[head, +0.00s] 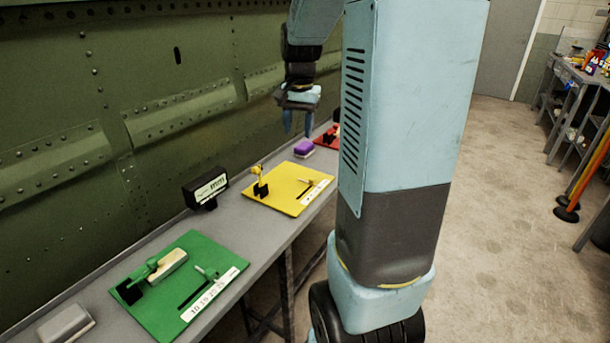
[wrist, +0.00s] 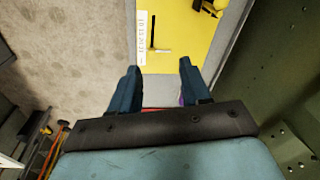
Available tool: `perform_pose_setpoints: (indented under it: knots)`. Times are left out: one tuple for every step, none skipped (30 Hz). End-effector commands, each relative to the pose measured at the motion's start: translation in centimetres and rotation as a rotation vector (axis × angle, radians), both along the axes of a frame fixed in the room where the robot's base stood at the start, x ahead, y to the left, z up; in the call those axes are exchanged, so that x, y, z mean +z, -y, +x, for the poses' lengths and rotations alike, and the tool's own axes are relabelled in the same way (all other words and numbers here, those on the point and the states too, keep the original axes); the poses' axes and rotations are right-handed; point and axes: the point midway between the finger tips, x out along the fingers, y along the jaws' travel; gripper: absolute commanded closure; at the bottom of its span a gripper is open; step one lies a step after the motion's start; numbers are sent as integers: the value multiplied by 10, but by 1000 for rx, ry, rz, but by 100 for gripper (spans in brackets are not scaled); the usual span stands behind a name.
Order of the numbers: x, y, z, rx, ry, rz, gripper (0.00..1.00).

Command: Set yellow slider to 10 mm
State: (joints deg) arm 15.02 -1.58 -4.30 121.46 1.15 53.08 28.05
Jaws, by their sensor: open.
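The yellow board (head: 285,192) lies on the bench and carries the slider (head: 307,183), a small yellow knob in a dark slot beside a white printed scale (head: 315,191). A yellow lever on a black block (head: 260,187) stands at its left. In the wrist view the board (wrist: 182,48) shows with its slot (wrist: 152,31), the slider (wrist: 157,50) near the slot's lower end, and the scale (wrist: 141,38). The numbers are too small to read. My gripper (head: 297,134) hangs open and empty above the bench beyond the board; its fingers (wrist: 158,90) point toward the board, apart from it.
A green board (head: 165,300) with its own lever and slider lies nearer. A black display reading "mm" (head: 207,188) stands behind the boards. A purple block (head: 304,148) and a red board (head: 328,138) lie farther along. The green riveted wall (head: 120,100) borders the bench.

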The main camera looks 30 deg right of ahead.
Motion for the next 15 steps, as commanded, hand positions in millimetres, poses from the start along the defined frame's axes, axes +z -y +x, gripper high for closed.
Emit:
perform_pose_setpoints:
  knots:
    - [-11,12,9,-43,-22,8,53]
    - [-16,19,13,-67,-32,11,53]
    - [-24,28,19,-100,-45,17,53]
    - [-29,34,23,-122,-55,21,53]
    - [-34,39,26,-144,-64,24,53]
    - [-41,47,31,-171,-74,27,53]
    - [-46,52,33,-190,-82,30,53]
    - [-50,56,36,-207,-90,32,53]
    - [-55,62,39,-226,-98,34,53]
    - [-58,65,40,-239,-102,36,53]
    - [-61,68,42,-250,-106,37,53]
    - [-64,71,43,-262,-111,38,53]
    - [-66,73,44,-269,-114,39,53]
    - [-67,74,44,-274,-116,39,53]
    - [-69,76,45,-279,-118,40,53]
